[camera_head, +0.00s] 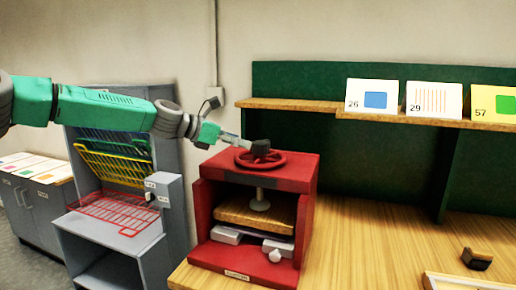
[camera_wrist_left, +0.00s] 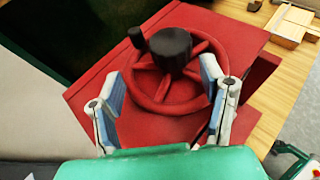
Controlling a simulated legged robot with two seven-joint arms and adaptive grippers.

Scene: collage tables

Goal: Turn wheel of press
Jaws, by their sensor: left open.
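The red press (camera_head: 300,172) stands on the wooden table, with its red spoked wheel (camera_head: 276,163) flat on top. The wheel (camera_wrist_left: 205,95) fills the middle of the left wrist view, with a thick black hub (camera_wrist_left: 171,52) and a small black handle knob (camera_wrist_left: 136,38) at its upper left rim. My left gripper (camera_head: 236,140) reaches in from the left, close to the wheel. In the wrist view the fingers of my left gripper (camera_wrist_left: 162,90) are spread wide, on either side of the wheel's near part, with nothing held. Contact with the rim cannot be told.
A grey drying rack (camera_head: 110,232) with coloured wire shelves stands left of the press. Numbered cards (camera_head: 372,97) stand on a shelf (camera_head: 300,104) before a green board. A black block (camera_head: 477,259) lies at right. The table (camera_head: 380,235) between is clear.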

